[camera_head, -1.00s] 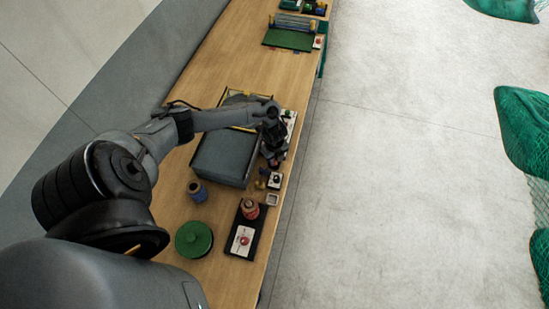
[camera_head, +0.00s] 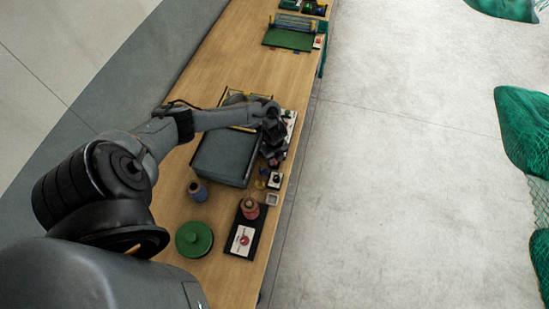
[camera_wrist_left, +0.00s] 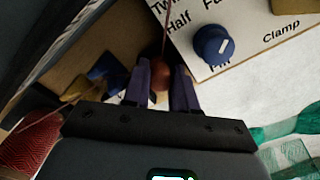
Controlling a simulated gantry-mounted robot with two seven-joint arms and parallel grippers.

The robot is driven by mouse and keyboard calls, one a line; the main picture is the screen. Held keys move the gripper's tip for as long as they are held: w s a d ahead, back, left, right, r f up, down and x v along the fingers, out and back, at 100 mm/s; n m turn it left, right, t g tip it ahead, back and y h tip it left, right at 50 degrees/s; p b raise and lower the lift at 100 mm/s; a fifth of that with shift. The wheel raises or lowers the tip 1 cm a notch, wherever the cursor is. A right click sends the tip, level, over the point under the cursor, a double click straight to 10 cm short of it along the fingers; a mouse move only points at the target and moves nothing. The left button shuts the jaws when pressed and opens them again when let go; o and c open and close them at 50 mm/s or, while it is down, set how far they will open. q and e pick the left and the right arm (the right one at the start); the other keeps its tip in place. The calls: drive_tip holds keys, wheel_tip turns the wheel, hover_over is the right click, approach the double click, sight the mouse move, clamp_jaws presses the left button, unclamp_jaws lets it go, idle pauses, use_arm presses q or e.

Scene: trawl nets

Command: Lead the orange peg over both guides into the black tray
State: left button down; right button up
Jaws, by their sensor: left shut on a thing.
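My left gripper (camera_head: 272,160) hangs over the right edge of the bench, beside the grey box. In the left wrist view its two dark purple fingers (camera_wrist_left: 161,90) are shut on a rounded orange-brown peg (camera_wrist_left: 161,75). A thin reddish line runs up from the peg. A blue piece (camera_wrist_left: 108,72) and a yellow piece (camera_wrist_left: 73,88), possibly the guides, lie left of the fingers. They show small in the head view, where the yellow one (camera_head: 260,184) is just below the gripper. A black tray (camera_head: 235,250) nearer me bears a red spool and a white card. My right gripper is out of view.
A white panel with a blue knob (camera_wrist_left: 214,45) is close to the right finger. The grey box (camera_head: 222,158) stands left of the gripper. Small boxes (camera_head: 272,199), a blue spool (camera_head: 197,190) and a green round piece (camera_head: 194,239) lie nearer. Open floor lies right.

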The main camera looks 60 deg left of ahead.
use_arm(q)
drive_tip(key=shift+f, duration=0.15)
drive_tip(key=c, duration=1.2)
unclamp_jaws()
drive_tip(key=shift+c, duration=0.2)
drive_tip(key=o, duration=0.4)
drive_tip(key=shift+s, duration=0.15)
drive_tip(key=shift+r, duration=0.2)
wheel_tip(320, 180, up, 9)
drive_tip(key=shift+f+p, duration=0.15)
drive_tip(key=shift+p, duration=0.2)
drive_tip(key=shift+r, duration=0.8)
drive_tip(key=shift+s+d, duration=0.1)
